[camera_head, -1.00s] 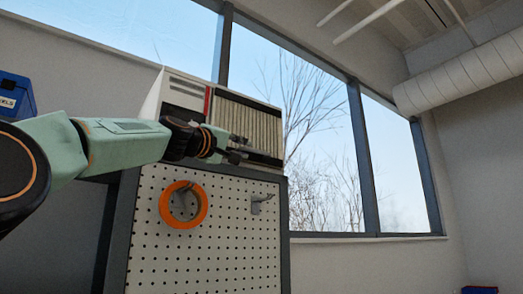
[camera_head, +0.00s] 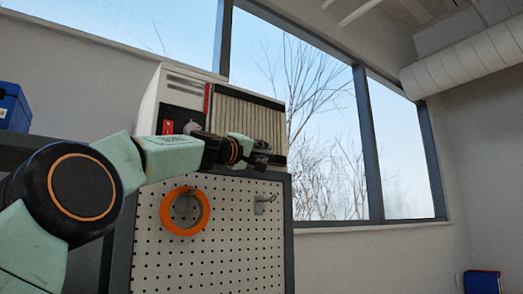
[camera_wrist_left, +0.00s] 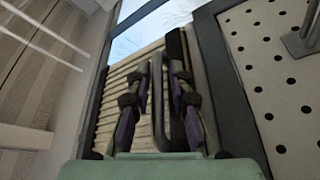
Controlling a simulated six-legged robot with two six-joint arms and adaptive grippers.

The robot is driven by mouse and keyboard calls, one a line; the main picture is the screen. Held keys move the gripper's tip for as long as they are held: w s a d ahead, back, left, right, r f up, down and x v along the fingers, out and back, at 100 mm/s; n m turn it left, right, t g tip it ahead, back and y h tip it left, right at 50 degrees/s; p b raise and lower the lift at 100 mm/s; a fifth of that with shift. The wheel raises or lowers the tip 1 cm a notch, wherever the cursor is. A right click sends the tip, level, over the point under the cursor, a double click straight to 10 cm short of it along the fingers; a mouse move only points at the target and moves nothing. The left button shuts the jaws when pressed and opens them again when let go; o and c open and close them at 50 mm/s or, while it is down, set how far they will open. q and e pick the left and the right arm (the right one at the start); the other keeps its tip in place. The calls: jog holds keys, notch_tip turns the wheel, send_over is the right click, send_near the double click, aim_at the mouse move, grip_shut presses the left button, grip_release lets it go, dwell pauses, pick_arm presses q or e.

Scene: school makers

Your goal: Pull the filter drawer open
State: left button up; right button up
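The filter drawer (camera_head: 243,116) is a ribbed beige panel in the front of a white unit with a red stripe. Its face looks flush with the unit. My left gripper (camera_head: 262,157) is at the panel's lower right part. In the left wrist view its two dark fingers (camera_wrist_left: 162,82) stand apart, with a slim dark handle (camera_wrist_left: 160,110) between them. The ribbed panel (camera_wrist_left: 121,76) is behind. I see no clear contact between fingers and handle. The gripper hides part of the panel's lower edge. My right gripper is not in view.
A pegboard cabinet (camera_head: 236,240) stands under the unit, with an orange tape roll (camera_head: 203,212) and a metal hook (camera_head: 264,198). A blue box (camera_head: 12,107) is at the left. Windows are behind. Open air lies right of the unit.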

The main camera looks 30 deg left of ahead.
pick_arm(q)
jog(key=shift+d, duration=0.3)
jog(key=shift+c, duration=0.2)
jog(key=shift+s+a+r, duration=0.1)
jog(key=shift+s+a, duration=0.1)
jog(key=shift+s, duration=0.05)
jog(key=c, duration=0.3)
jog(key=shift+a, duration=0.15)
grip_shut()
